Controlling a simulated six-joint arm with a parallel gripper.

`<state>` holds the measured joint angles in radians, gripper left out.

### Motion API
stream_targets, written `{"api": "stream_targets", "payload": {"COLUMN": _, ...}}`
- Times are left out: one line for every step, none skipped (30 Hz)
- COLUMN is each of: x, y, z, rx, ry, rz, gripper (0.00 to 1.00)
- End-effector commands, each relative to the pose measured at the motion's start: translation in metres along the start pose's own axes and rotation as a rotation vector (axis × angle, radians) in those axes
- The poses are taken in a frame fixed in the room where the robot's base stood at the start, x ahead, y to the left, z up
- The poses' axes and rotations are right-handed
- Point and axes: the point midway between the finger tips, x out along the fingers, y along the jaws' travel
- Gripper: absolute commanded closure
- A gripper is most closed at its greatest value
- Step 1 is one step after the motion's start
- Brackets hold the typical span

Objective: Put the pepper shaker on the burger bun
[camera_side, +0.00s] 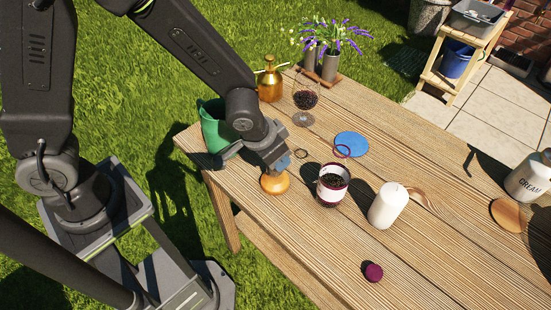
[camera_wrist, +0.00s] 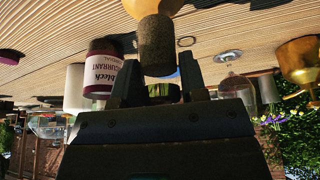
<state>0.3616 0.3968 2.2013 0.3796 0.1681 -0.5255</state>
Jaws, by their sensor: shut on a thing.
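The burger bun (camera_side: 275,184) is a rounded orange-brown shape on the table's left part, just below my gripper in the side view. My gripper (camera_side: 284,163) points down over it and hides most of what it holds there. In the wrist view, my gripper (camera_wrist: 160,70) is shut on a dark, speckled, cylindrical pepper shaker (camera_wrist: 157,45), one finger on each side. The shaker looks about upright. Its far end is close to a pale-orange shape at the top edge of this view; I cannot tell whether shaker and bun touch.
A blackcurrant jar (camera_side: 332,186) stands close on the right, with a white candle (camera_side: 386,207) beyond. A wine glass (camera_side: 305,99), green pot (camera_side: 213,128) and brass sprayer (camera_side: 270,80) stand behind. A blue disc (camera_side: 354,142) lies flat. The table front is mostly clear around a purple object (camera_side: 372,271).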

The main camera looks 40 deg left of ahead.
Motion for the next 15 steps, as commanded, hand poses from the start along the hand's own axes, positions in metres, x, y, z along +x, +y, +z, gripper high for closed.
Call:
{"api": "stream_targets", "payload": {"x": 0.006, "y": 0.0, "z": 0.002, "rx": 0.002, "ry": -0.001, "rz": 0.0, "gripper": 0.86}}
{"api": "stream_targets", "payload": {"x": 0.009, "y": 0.001, "z": 0.003, "rx": 0.002, "ry": 0.0, "rz": 0.0, "gripper": 0.86}}
{"api": "stream_targets", "payload": {"x": 0.012, "y": 0.001, "z": 0.005, "rx": 0.002, "ry": 0.0, "rz": 0.001, "gripper": 0.86}}
{"api": "stream_targets", "payload": {"x": 0.014, "y": 0.001, "z": 0.005, "rx": 0.001, "ry": 0.0, "rz": 0.001, "gripper": 0.86}}
{"api": "stream_targets", "payload": {"x": 0.015, "y": 0.001, "z": 0.006, "rx": 0.001, "ry": 0.0, "rz": 0.001, "gripper": 0.86}}
{"api": "stream_targets", "payload": {"x": 0.016, "y": 0.001, "z": 0.006, "rx": 0.001, "ry": 0.001, "rz": 0.002, "gripper": 0.86}}
{"api": "stream_targets", "payload": {"x": 0.016, "y": 0.001, "z": 0.006, "rx": 0.0, "ry": 0.002, "rz": 0.002, "gripper": 0.86}}
{"api": "stream_targets", "payload": {"x": 0.016, "y": 0.001, "z": 0.006, "rx": 0.0, "ry": 0.002, "rz": 0.002, "gripper": 0.86}}
{"api": "stream_targets", "payload": {"x": 0.016, "y": 0.001, "z": 0.006, "rx": 0.0, "ry": 0.003, "rz": 0.002, "gripper": 0.86}}
{"api": "stream_targets", "payload": {"x": 0.016, "y": 0.001, "z": 0.006, "rx": 0.0, "ry": 0.003, "rz": 0.002, "gripper": 0.86}}
{"api": "stream_targets", "payload": {"x": 0.016, "y": 0.001, "z": 0.006, "rx": 0.0, "ry": 0.003, "rz": 0.002, "gripper": 0.86}}
{"api": "stream_targets", "payload": {"x": 0.016, "y": 0.001, "z": 0.006, "rx": 0.0, "ry": 0.003, "rz": 0.002, "gripper": 0.86}}
{"api": "stream_targets", "payload": {"x": 0.016, "y": 0.001, "z": 0.006, "rx": 0.0, "ry": 0.002, "rz": 0.002, "gripper": 0.86}}
{"api": "stream_targets", "payload": {"x": 0.017, "y": 0.001, "z": 0.006, "rx": 0.0, "ry": 0.002, "rz": 0.002, "gripper": 0.86}}
{"api": "stream_targets", "payload": {"x": 0.018, "y": 0.001, "z": 0.007, "rx": 0.0, "ry": 0.002, "rz": 0.002, "gripper": 0.86}}
